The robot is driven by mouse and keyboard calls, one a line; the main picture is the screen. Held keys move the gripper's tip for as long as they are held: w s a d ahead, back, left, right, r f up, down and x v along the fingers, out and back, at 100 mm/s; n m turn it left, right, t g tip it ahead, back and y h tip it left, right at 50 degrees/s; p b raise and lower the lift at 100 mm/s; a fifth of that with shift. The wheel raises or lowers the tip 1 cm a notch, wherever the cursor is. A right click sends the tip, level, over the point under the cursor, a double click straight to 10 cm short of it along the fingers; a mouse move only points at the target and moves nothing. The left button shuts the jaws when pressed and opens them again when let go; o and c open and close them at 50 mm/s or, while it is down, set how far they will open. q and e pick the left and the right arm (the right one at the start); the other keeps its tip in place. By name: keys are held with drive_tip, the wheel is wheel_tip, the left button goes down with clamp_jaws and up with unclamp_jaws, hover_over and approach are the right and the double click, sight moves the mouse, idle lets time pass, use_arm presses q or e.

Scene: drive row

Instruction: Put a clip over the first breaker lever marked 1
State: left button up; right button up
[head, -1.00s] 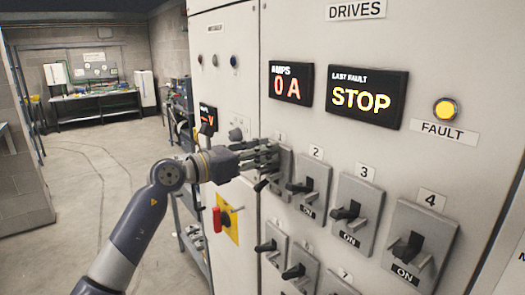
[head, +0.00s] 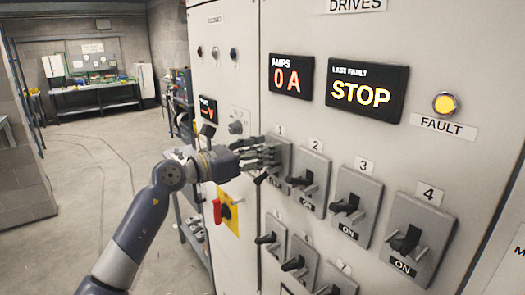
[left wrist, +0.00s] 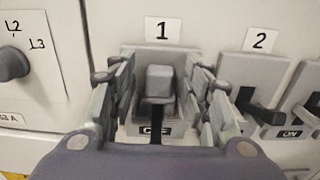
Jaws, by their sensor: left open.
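The breaker marked 1 (head: 284,150) is at the left end of the upper row on the cabinet, its label largely covered. My left gripper (head: 270,156) is in front of it, open. In the left wrist view, the open fingers of my left gripper (left wrist: 160,103) stand on either side of the black lever (left wrist: 157,112). A grey block (left wrist: 160,78) sits at the lever's upper part; I cannot tell if it is a clip or part of the breaker. No separate clip is seen elsewhere. My right gripper is not in view.
Breakers 2 (head: 311,184), 3 (head: 355,205) and 4 (head: 415,240) continue to the right with protruding levers. A lower row of breakers (head: 301,262) sits below. A red handle (head: 217,211) and a knob (head: 236,127) stick out to the left.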

use_arm(q)
drive_tip(key=shift+s+a, duration=0.1)
drive_tip(key=shift+a, duration=0.15)
drive_tip(key=b+v, duration=0.5)
drive_tip(key=v, duration=0.6)
drive_tip(key=shift+s, duration=0.2)
drive_tip(key=shift+a+r, duration=0.1)
drive_tip(key=shift+a, duration=0.05)
